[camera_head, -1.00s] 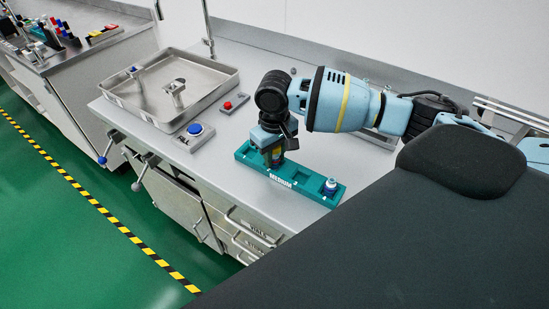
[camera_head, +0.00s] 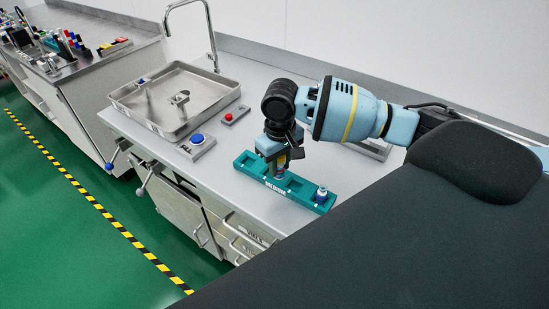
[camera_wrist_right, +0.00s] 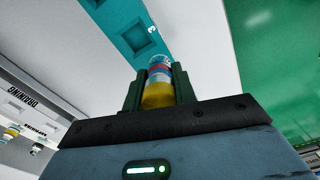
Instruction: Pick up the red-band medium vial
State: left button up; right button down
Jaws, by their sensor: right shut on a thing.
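The red-band vial (camera_wrist_right: 158,76) is in my right gripper in the right wrist view. It has a red band, a bluish band and a yellow part, and sits between the two dark fingers. In the head view my right gripper (camera_head: 279,165) points down over the teal rack (camera_head: 245,161), shut on the vial, whose lower part shows small below the fingers. I cannot tell exactly how far the vial is above the rack. The rack (camera_wrist_right: 124,22) also shows beyond the fingers in the wrist view, with an empty socket. My left gripper is not in view.
Another vial with a blue band (camera_head: 321,193) stands at the rack's right end. A blue button box (camera_head: 197,143), a red button (camera_head: 229,116) and a metal sink tray (camera_head: 150,105) with a tap lie left of the rack. Bare counter lies behind the rack.

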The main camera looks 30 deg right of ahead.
jog(key=s, duration=1.1)
jog(key=shift+s+r, duration=0.35)
jog(key=shift+r, duration=0.05)
jog(key=shift+a, duration=0.1)
